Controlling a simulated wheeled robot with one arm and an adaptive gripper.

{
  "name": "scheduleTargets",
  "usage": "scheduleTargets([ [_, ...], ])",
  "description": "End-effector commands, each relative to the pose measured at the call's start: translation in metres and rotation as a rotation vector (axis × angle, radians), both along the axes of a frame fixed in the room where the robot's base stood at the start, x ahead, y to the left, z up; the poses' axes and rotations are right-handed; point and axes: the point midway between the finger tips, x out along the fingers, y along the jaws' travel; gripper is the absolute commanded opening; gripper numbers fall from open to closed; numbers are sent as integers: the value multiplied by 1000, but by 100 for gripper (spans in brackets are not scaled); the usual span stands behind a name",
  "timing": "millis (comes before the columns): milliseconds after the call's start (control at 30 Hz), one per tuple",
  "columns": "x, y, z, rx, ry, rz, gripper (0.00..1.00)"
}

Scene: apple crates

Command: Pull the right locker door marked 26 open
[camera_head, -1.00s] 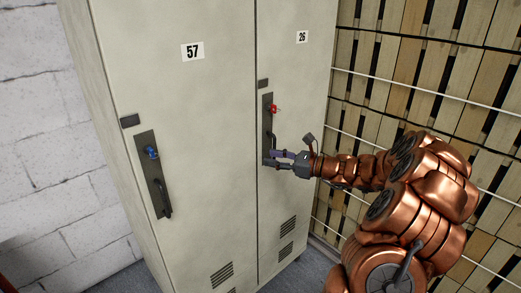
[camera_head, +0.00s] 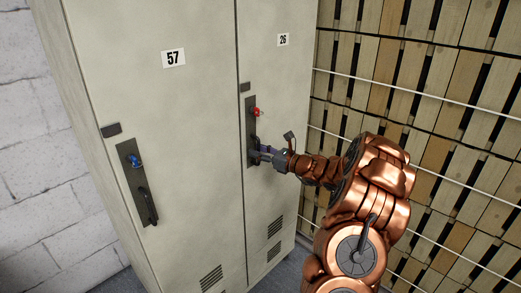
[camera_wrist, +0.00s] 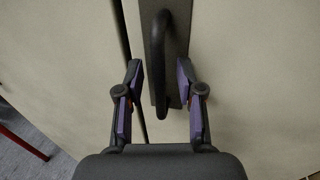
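The right locker door marked 26 (camera_head: 284,75) is closed in the head view. Its dark lock plate (camera_head: 250,110) carries a red knob (camera_head: 256,112). The dark loop handle shows in the wrist view (camera_wrist: 158,50), upright on its plate. In the head view my gripper (camera_head: 262,150) is at the lower part of this plate and hides most of the handle. In the wrist view my gripper (camera_wrist: 160,95) is open, with one purple-padded finger on each side of the handle's lower end. Gaps show between handle and both fingers.
The left locker door marked 57 (camera_head: 190,130) is closed, with a blue knob (camera_head: 135,160) and dark handle (camera_head: 148,205). A wall of wooden slats (camera_head: 440,80) stands to the right. A white brick wall (camera_head: 35,130) stands at the left.

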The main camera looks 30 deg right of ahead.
Motion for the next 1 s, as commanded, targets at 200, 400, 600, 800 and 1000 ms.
scheduleTargets([
  [200, 3, 1, 0, 0, 0, -1, 37],
  [400, 3, 0, -1, 1, 0, -2, 30],
  [600, 3, 0, -1, 1, 0, -2, 9],
  [800, 3, 0, -1, 1, 0, -3, 0],
  [1000, 3, 0, -1, 1, 0, -3, 0],
])
